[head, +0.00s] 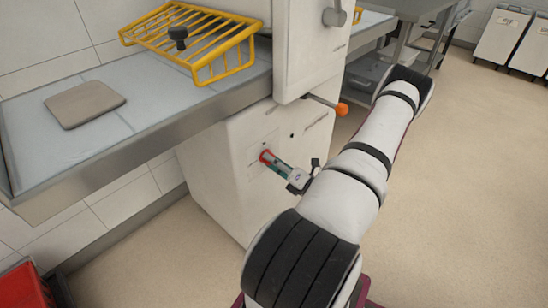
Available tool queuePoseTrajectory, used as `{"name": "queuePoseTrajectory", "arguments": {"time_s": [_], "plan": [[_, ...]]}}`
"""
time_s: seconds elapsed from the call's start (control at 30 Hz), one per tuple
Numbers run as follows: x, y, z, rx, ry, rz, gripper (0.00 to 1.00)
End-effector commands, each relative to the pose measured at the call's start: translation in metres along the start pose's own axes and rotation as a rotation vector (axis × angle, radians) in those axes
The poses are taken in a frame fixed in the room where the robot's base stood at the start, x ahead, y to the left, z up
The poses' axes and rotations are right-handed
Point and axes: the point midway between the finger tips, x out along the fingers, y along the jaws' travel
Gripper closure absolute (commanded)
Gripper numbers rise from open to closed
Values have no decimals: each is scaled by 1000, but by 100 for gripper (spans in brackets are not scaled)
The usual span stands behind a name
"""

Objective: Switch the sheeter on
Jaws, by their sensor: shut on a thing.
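The sheeter is a white machine (225,150) with a metal-edged conveyor bed on its left. A small red switch (264,155) shows on the front of its lower body. My gripper (270,160) reaches the panel from the right, with its fingers shut on the red switch. The fingers cover part of the switch, so its exact setting cannot be read. A small dark button or hole sits on the panel to the upper right of the switch.
A yellow wire guard (195,40) stands over the conveyor bed (120,145), where a grey-brown slab (85,104) lies. An orange-knobbed lever (342,109) sticks out above my gripper. A red crate (22,285) is at lower left. Floor at right is clear, with white bins (503,38) beyond.

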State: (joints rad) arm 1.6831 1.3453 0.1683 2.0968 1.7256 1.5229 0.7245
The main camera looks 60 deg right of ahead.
Motion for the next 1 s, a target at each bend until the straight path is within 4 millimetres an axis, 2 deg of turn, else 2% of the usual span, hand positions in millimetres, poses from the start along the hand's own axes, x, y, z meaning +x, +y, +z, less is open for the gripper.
{"name": "queuePoseTrajectory", "arguments": {"time_s": [0.2,0.5,1.0], "plan": [[-1,0,-1,175,-11,-7,94],[-1,-1,-2,331,-23,-10,94],[-1,-2,-3,389,-26,-12,94]]}}
